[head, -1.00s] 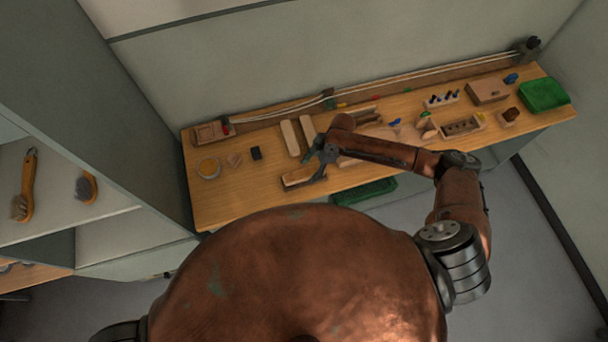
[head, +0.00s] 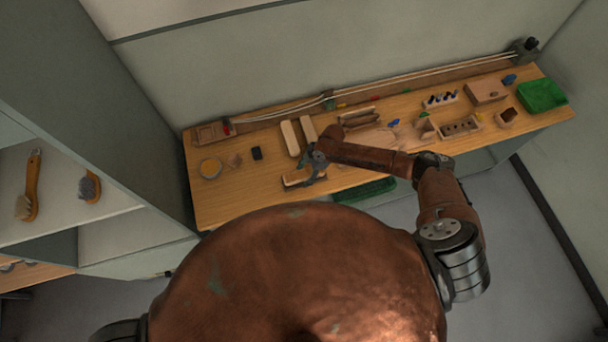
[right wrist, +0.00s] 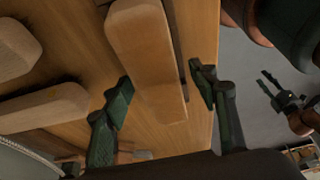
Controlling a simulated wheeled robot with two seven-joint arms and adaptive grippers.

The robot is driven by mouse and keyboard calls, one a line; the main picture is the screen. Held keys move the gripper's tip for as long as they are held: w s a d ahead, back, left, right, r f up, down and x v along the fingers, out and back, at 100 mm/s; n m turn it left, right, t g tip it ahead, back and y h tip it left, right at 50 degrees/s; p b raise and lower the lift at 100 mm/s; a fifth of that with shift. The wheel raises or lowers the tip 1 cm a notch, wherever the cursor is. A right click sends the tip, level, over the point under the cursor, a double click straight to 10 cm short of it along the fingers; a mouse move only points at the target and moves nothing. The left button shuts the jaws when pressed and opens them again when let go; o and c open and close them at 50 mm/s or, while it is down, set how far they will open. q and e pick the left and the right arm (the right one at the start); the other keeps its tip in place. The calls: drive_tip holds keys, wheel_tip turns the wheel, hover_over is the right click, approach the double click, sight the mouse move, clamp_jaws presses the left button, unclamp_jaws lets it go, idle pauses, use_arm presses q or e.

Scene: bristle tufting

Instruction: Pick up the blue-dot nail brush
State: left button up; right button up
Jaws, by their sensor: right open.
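A light wooden brush block (head: 291,181) lies near the front edge of the bench, left of my right gripper (head: 307,169). In the right wrist view the block (right wrist: 148,50) lies between the two spread green fingers of my right gripper (right wrist: 160,85), with a gap on both sides. The gripper is open and holds nothing. I see no blue dot on this block, so I cannot tell if it is the blue-dot nail brush. My left gripper (right wrist: 275,90) shows at the right of the wrist view, its fingers apart and empty; it is not in the head view.
Two longer wooden blocks (head: 290,138) lie behind the front block. A green tray (head: 541,95) stands at the far right. A shelf with brushes (head: 30,185) is at the left.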

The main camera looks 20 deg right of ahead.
drive_tip(key=shift+c, duration=0.5)
drive_tip(key=c, duration=1.3)
drive_tip(key=shift+r, duration=0.1)
